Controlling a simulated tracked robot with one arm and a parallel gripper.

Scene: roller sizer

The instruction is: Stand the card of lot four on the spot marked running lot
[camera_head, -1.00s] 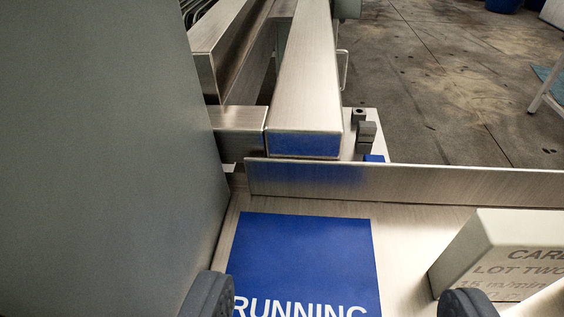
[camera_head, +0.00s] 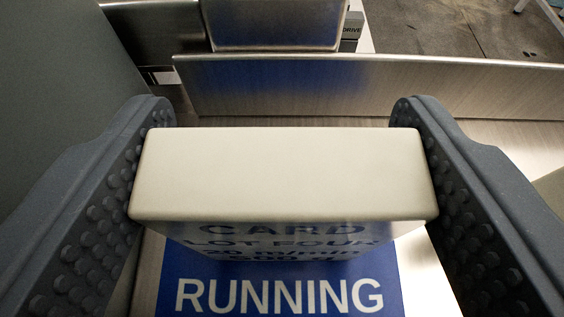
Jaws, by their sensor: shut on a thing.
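The card of lot four (camera_head: 284,176) is a thick cream block with blue-grey lettering reading CARD, LOT FOUR on its near face. My gripper (camera_head: 284,165) is shut on it, with one dark studded pad against each short end. The card is upright, its top face toward the camera. The spot marked running lot is a blue patch (camera_head: 200,283) with white letters RUNNING below the card in the picture. The card lies over the patch and hides its far part. I cannot tell whether its bottom edge touches the patch.
A low metal lip (camera_head: 370,88) runs along the back of the shelf, just beyond the card. A metal beam (camera_head: 275,22) and a small block marked DRIVE (camera_head: 351,30) stand behind it. A grey panel (camera_head: 50,90) rises at the left.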

